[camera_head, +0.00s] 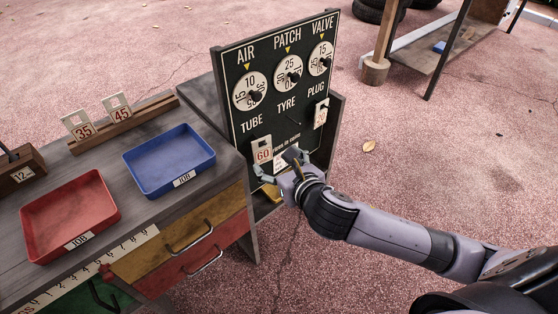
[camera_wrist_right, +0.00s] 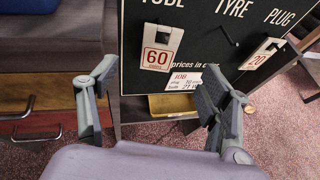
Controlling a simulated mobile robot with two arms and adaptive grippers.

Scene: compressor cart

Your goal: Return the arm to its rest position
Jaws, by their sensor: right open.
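My right gripper (camera_head: 277,169) is open and empty in front of the lower part of the black price board (camera_head: 236,75). In the right wrist view its two fingers (camera_wrist_right: 152,105) stand wide apart with nothing between them. A "60" tag (camera_head: 262,152) hangs under TUBE, and a "20" tag (camera_head: 321,113) hangs under PLUG. The hook under TYRE (camera_wrist_right: 223,34) is bare. My left gripper is not in view.
A workbench to the left holds a blue tray (camera_head: 209,157), a red tray (camera_head: 108,184) and a wooden rack (camera_head: 130,121) with "35" and "45" tags. Drawers with handles face the front. A yellow tray (camera_wrist_right: 172,104) lies low below the board. Open paved ground surrounds the cart.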

